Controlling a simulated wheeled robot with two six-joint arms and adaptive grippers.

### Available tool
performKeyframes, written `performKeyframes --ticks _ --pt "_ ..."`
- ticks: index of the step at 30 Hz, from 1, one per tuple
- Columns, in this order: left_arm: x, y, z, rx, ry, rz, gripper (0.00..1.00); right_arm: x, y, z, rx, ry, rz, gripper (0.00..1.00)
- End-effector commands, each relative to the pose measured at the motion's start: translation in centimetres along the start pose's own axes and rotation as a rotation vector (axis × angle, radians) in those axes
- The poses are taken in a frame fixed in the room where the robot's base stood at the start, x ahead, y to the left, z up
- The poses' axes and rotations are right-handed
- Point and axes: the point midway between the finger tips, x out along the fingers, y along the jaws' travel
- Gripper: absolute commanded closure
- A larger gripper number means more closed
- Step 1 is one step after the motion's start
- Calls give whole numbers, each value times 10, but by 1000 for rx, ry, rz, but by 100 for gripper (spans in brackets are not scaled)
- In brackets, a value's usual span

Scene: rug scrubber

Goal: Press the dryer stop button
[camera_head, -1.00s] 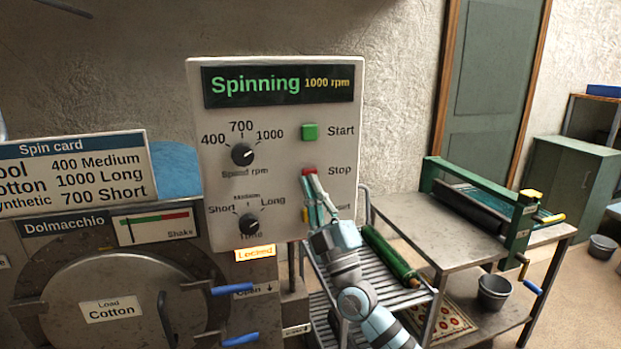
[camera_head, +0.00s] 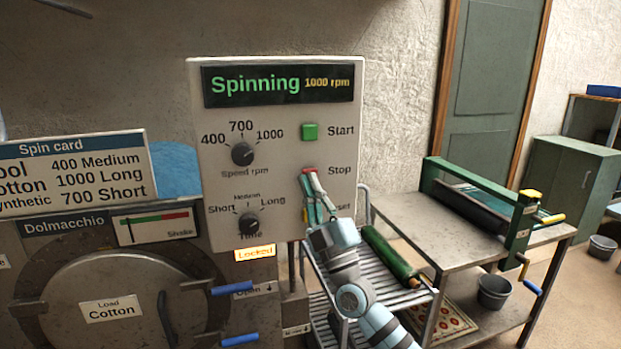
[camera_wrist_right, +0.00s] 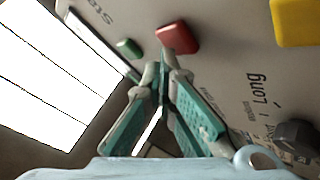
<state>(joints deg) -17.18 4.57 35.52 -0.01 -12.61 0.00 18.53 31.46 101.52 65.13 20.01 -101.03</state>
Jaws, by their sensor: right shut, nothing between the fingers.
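The white control panel (camera_head: 212,190) reads "Spinning 1000 rpm" on its display (camera_head: 280,84). The red Stop button (camera_head: 309,170) sits below the green Start button (camera_head: 309,131). My right gripper (camera_head: 307,177) is shut and empty, its fingertips at the Stop button's lower edge and partly covering it. In the right wrist view, the red button (camera_wrist_right: 178,37) shows just beyond the fingertips (camera_wrist_right: 164,63), with the green button (camera_wrist_right: 128,48) to its left. I cannot tell if the fingertips touch the red button. My left gripper is not in view.
A yellow button (camera_wrist_right: 297,20) and a time knob (camera_head: 249,224) are close to my right gripper. The dryer (camera_head: 130,265) shows a lit "Locked" sign (camera_head: 255,253). A slatted rack (camera_head: 345,270) with a green roll and a metal table (camera_head: 400,212) stand right.

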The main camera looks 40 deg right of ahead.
Motion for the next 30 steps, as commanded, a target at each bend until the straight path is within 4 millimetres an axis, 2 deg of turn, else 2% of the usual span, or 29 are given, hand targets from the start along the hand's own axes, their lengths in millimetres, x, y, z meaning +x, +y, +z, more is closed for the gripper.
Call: performKeyframes --ticks 30 --pt "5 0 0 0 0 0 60 6 -5 5 0 0 0 100"
